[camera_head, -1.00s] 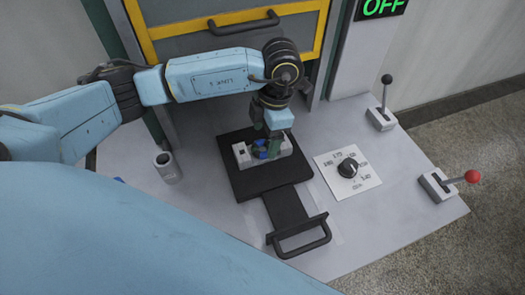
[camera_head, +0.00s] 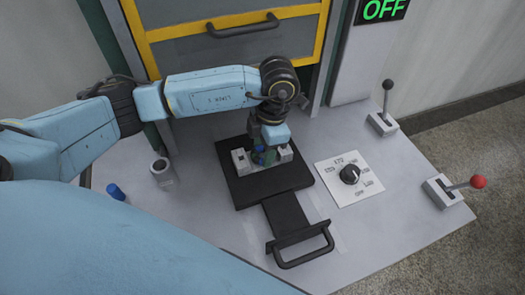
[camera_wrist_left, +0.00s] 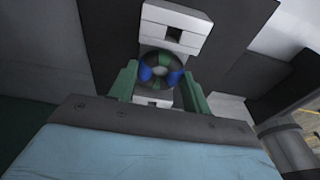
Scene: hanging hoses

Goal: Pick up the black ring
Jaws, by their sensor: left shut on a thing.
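The black ring (camera_wrist_left: 161,68) shows in the left wrist view as a dark round ring with blue and green patches. It is at the white block (camera_wrist_left: 172,30), which sits on the black plate. My left gripper (camera_wrist_left: 160,84) has its green fingers on both sides of the ring and is shut on it. In the head view, my left gripper (camera_head: 264,156) points down at the grey-white block (camera_head: 241,162) and hides most of the ring. I cannot tell whether the ring is clear of the block. My right gripper is not in view.
The black plate (camera_head: 236,188) has a handle (camera_head: 303,250) toward the front. A dial panel (camera_head: 366,190) and two levers, one black-knobbed (camera_head: 387,86) and one red-knobbed (camera_head: 478,182), are to the right. A grey cylinder (camera_head: 163,172) and blue cylinder (camera_head: 116,192) stand left.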

